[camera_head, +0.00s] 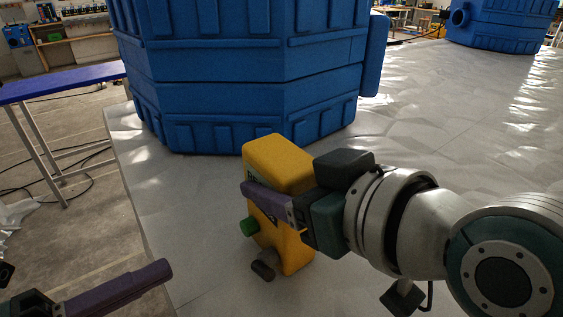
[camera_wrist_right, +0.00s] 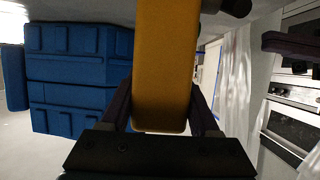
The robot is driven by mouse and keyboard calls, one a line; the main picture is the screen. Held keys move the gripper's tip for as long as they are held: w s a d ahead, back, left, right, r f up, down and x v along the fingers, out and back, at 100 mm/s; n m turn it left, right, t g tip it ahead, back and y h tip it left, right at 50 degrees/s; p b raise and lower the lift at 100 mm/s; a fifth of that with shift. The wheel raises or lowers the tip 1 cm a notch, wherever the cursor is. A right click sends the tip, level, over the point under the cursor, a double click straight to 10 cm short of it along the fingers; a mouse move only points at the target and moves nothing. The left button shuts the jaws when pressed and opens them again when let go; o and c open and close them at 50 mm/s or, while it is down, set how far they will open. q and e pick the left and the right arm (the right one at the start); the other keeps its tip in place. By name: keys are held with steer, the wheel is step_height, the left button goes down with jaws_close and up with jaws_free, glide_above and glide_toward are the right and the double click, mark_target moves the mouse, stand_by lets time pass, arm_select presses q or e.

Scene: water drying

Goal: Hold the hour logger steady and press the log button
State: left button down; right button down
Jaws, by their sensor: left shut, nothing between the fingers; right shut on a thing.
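The hour logger (camera_head: 286,165) is a yellow upright box on the grey sheet-covered surface. A green button (camera_head: 249,226) and a dark knob (camera_head: 263,271) stick out from its left-facing side. My right gripper (camera_head: 268,200) is shut on the logger from the right, one purple finger across its front. In the right wrist view the yellow body (camera_wrist_right: 163,70) stands between the two fingers. My left gripper (camera_head: 160,272) is shut and empty at the lower left, apart from the logger and to the left of the knob. Part of the logger's front is hidden by the right finger.
A large blue tank (camera_head: 250,75) stands just behind the logger. Another blue tank (camera_head: 505,22) is at the far right. A blue-topped bench (camera_head: 60,82) is at the left, beyond the sheet's edge. The sheet (camera_head: 185,220) is clear between my left gripper and the logger.

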mark_target(249, 227)
arm_select(q)
steer(key=shift+d, duration=0.1)
stand_by(0.7)
steer(key=y, duration=0.1)
steer(key=d+f+n+t+y, duration=0.1)
steer(key=y, duration=0.1)
steer(key=d+n+y, duration=0.1)
steer(key=shift+w+d+f+t, duration=0.1)
steer(key=shift+w+f+t, duration=0.1)
steer(key=shift+w+t, duration=0.15)
steer(key=shift+s+n+y, duration=0.1)
steer(key=shift+n+y, duration=0.4)
steer(key=shift+y, duration=0.6)
steer(key=a+n+y, duration=0.1)
steer(key=s+r+n+y, duration=0.1)
steer(key=y, duration=0.1)
steer(key=s+a+r+n+y, duration=0.1)
steer(key=y, duration=0.1)
steer(key=shift+a, duration=0.3)
steer(key=shift+w+d, duration=0.85)
steer(key=shift+d, duration=0.35)
steer(key=shift+w+d, duration=0.9)
steer(key=shift+d, duration=0.3)
steer(key=shift+w+d, duration=0.85)
steer(key=shift+d, duration=0.35)
